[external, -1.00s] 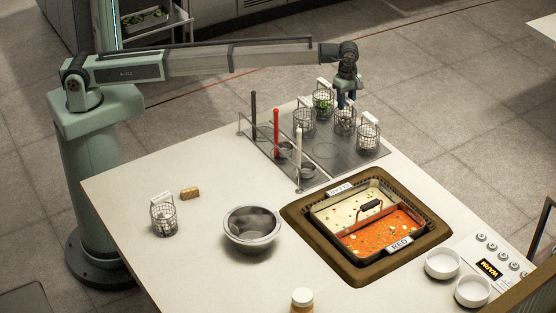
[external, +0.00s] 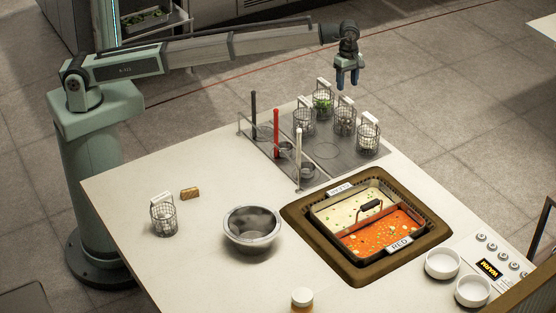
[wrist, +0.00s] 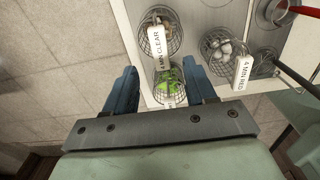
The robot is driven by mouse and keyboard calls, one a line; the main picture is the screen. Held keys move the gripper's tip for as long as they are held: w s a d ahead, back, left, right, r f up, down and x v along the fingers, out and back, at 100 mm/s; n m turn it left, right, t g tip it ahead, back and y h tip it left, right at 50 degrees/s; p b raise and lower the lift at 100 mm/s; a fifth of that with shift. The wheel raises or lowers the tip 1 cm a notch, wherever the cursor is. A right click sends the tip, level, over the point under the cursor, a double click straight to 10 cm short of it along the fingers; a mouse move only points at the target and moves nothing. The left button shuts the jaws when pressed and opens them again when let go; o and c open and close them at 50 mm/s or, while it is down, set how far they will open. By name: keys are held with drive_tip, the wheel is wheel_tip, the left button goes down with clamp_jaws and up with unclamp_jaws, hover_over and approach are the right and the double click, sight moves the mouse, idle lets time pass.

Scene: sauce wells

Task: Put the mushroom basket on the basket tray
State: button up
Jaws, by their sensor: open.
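The grey basket tray (external: 342,163) lies at the back of the counter. On it stand several wire baskets: one with pale brown, mushroom-like contents (external: 344,123), one with green contents (external: 323,107), one with white balls (external: 304,123), and one at the right (external: 368,138). I cannot tell for certain which holds mushrooms. In the wrist view the brownish basket (wrist: 168,45) has a "4 MIN CLEAR" tag; the white-ball basket (wrist: 224,52) has a "4 MIN RED" tag. My gripper (external: 347,87) is open and empty above the back baskets; its fingers flank the green basket (wrist: 170,88) in the wrist view.
Another basket with whitish contents (external: 163,218) stands at the counter's left, beside a brown block (external: 190,193). A steel bowl (external: 252,230) and two-part soup pot (external: 368,220) are in the middle. Upright black, red and white ladle handles (external: 276,134) stand at the tray's left.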

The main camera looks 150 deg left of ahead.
drive_tip(key=shift+r, duration=1.95)
